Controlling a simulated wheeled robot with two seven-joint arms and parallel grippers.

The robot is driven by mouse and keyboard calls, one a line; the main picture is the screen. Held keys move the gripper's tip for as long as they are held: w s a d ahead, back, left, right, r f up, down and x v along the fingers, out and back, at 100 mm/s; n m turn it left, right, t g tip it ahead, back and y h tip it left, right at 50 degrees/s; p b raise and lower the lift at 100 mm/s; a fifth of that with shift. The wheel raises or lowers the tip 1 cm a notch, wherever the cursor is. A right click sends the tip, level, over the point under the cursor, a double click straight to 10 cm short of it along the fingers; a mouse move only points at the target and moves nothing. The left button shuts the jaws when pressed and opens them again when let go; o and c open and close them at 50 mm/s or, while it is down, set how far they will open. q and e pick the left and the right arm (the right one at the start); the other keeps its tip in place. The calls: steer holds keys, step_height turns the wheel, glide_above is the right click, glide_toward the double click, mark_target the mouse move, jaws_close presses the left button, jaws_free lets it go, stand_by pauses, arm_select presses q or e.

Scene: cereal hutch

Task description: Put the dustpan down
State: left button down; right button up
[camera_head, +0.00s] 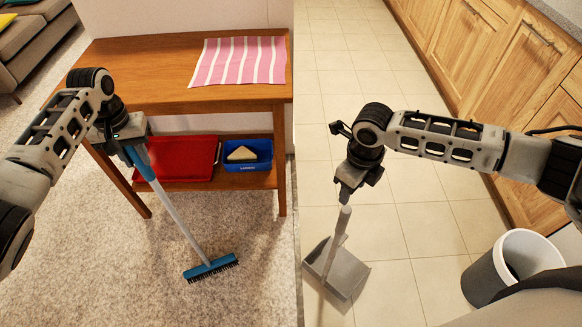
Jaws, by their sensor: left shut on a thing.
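The grey dustpan (346,273) is over the tiled floor at lower middle, its pale handle (341,226) rising nearly upright toward my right gripper. My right gripper (345,194) points down at the top of that handle. I cannot tell whether its fingers hold the handle or are just above it. My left gripper (128,142) is shut on the blue upper handle of a broom (181,215). The broom slants down to the right, with its blue bristled head (211,268) at the carpet.
A wooden table (140,70) with a pink striped cloth (239,61) stands at the back left. Its lower shelf holds a red tray (185,158) and a blue bin (248,165). A grey waste bin (487,281) stands at lower right, near wooden cabinets (485,65). Tiles between are clear.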

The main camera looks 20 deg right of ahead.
steer(key=s+a+f+m+t+y, duration=0.1)
steer(key=s+a+m+t+y, duration=0.15)
steer(key=a+m, duration=0.65)
steer(key=s+a+f+m+t+y, duration=0.2)
steer(key=a+m+y, duration=0.1)
steer(key=a+m, duration=0.6)
steer(key=s+d+m+t+h, duration=0.3)
steer(key=s+d+m+t, duration=0.2)
steer(key=m, duration=1.6)
steer(key=s+d, duration=0.2)
steer(key=d, duration=0.1)
steer(key=shift+d+m, duration=0.2)
steer(key=shift+m, duration=0.1)
